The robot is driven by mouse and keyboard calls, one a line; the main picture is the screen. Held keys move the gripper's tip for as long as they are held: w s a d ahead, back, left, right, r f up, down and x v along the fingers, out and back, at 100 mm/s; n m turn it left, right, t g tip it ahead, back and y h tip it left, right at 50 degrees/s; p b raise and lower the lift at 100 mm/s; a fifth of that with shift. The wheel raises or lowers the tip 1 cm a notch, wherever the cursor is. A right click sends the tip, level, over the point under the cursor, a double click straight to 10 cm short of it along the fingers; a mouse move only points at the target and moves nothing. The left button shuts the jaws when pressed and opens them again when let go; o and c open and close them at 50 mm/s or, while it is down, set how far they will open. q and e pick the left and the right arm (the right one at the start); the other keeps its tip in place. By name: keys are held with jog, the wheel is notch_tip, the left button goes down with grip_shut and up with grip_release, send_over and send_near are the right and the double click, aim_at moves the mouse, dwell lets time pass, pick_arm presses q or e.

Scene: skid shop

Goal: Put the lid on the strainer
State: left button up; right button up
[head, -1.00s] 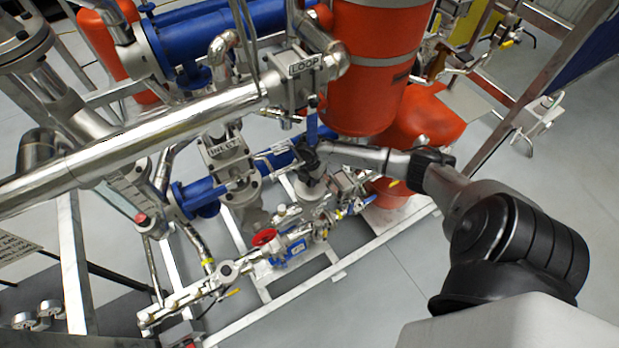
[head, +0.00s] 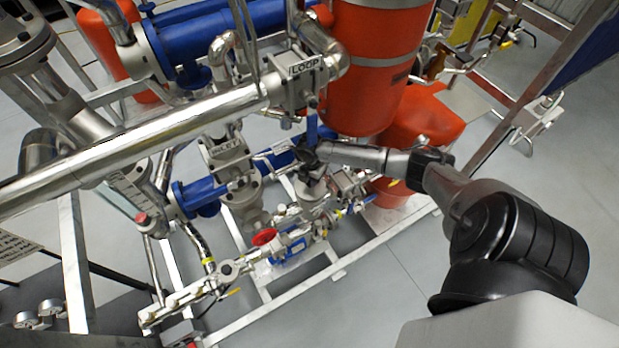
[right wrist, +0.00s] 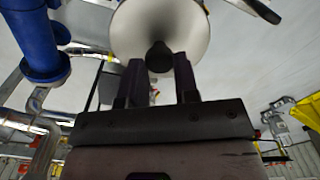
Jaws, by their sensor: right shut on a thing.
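My right gripper (head: 308,158) is in the middle of the head view, above the piping of the skid. The right wrist view shows its two dark fingers (right wrist: 160,68) closed on a dark knob (right wrist: 158,57). The knob belongs to a round, pale grey lid (right wrist: 160,25), whose far edge is cut off by the frame. In the head view the lid is small and mostly hidden by the gripper. A grey metal body (head: 312,197), seemingly the strainer, stands just below the gripper. I cannot tell whether lid and strainer touch. My left gripper is not in view.
A pipe block marked LOOP (head: 305,70) and an orange tank (head: 370,70) rise close behind the gripper. A valve marked INLET (head: 225,148) is to its left. A red handwheel (head: 264,237) is lower left. Open floor (head: 400,270) lies lower right.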

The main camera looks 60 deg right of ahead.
jog(key=shift+f, duration=0.25)
jog(key=shift+f+b, duration=0.3)
jog(key=shift+f, duration=0.05)
jog(key=shift+f, duration=0.1)
jog(key=shift+f, duration=0.4)
dwell(0.3)
jog(key=o, duration=1.2)
jog(key=shift+r, duration=0.15)
